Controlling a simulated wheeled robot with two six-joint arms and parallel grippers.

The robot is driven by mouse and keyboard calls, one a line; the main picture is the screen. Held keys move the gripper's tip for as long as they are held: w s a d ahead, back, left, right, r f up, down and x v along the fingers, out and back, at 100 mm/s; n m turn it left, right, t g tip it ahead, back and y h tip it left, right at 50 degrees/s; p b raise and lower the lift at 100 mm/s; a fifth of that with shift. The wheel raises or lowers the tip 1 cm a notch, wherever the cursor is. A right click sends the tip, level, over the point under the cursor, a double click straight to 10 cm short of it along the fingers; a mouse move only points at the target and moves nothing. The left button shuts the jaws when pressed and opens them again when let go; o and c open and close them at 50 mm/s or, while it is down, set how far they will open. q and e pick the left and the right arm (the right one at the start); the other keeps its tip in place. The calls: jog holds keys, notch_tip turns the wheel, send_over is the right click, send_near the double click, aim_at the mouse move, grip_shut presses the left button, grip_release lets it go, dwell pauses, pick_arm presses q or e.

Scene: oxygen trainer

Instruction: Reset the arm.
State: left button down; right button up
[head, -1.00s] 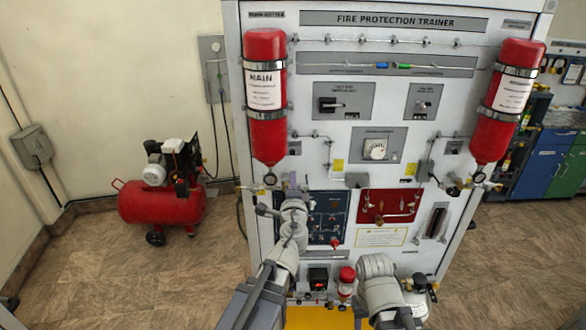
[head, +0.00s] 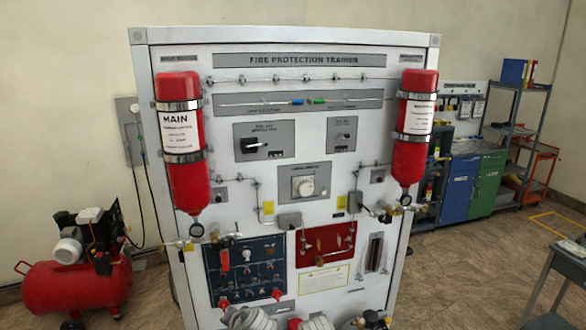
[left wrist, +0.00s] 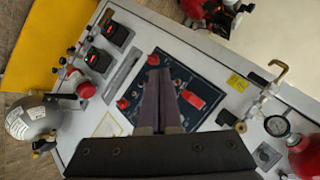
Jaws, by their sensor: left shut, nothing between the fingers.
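The fire protection trainer (head: 225,100) stands in front of me, a grey upright panel. Its dark blue switch panel (head: 263,255) at lower left bears a red lever or cover (head: 225,260) and several knobs; a red panel (head: 340,243) sits beside it. In the left wrist view, my left gripper (left wrist: 160,68) is shut and empty, its dark fingers in front of the blue panel (left wrist: 203,78). I cannot tell if they touch it. My right gripper is not in view.
A red main bottle (head: 182,187) and a red reserve bottle (head: 410,158) flank the panel. A red compressor (head: 75,285) stands at left. Blue and green cabinets (head: 460,185), shelves and a grey cart (head: 565,265) are at right. Floor between is clear.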

pick_arm(q)
jog(key=s+d+f+n+g+h+b, duration=0.1)
jog(key=s+d+f+g+h+b, duration=0.3)
jog(key=s+d+f+g, duration=0.3)
jog(key=s+d+f+h, duration=0.1)
jog(key=s+d+f, duration=0.4)
jog(key=s, duration=0.3)
jog(key=shift+d+f+g+b, duration=0.15)
jog(key=shift+f+g+b, duration=0.2)
jog(key=shift+f, duration=0.45)
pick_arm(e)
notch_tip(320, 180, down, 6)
